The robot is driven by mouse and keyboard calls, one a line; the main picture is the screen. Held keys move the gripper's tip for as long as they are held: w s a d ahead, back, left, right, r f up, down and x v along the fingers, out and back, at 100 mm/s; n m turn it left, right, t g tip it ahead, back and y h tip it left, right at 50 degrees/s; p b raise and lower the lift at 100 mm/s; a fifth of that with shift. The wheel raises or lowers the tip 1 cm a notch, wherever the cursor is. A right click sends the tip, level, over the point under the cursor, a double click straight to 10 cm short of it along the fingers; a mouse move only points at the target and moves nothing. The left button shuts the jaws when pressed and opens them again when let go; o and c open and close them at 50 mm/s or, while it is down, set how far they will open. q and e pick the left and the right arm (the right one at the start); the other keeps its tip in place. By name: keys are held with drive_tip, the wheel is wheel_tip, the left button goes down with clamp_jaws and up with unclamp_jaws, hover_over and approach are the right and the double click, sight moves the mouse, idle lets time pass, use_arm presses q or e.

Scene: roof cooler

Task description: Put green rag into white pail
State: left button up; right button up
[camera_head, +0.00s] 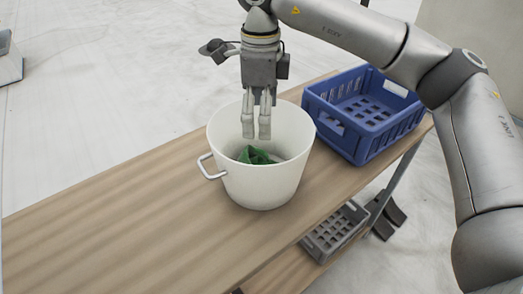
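The white pail (262,187) stands upright on the wooden bench, with a grey handle on its left side. The green rag (257,156) lies crumpled inside the pail, low down, and part of it is hidden by the pail's front wall. My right gripper (256,134) points down into the pail's mouth above the rag. Its two fingers are a little apart with nothing visible between them, and the tips look clear of the rag. My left gripper is not in view.
A blue crate (343,138) stands on the bench just right of the pail. A grey crate (334,231) sits on the lower shelf. The wooden bench top (110,220) is clear to the left of the pail.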

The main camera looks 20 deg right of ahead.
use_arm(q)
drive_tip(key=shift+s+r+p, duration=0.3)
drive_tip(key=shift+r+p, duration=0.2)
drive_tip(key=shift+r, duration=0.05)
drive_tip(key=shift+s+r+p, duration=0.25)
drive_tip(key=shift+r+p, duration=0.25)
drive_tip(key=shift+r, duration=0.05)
use_arm(e)
wheel_tip(320, 180, up, 3)
drive_tip(key=shift+r, duration=0.2)
wheel_tip(320, 180, up, 8)
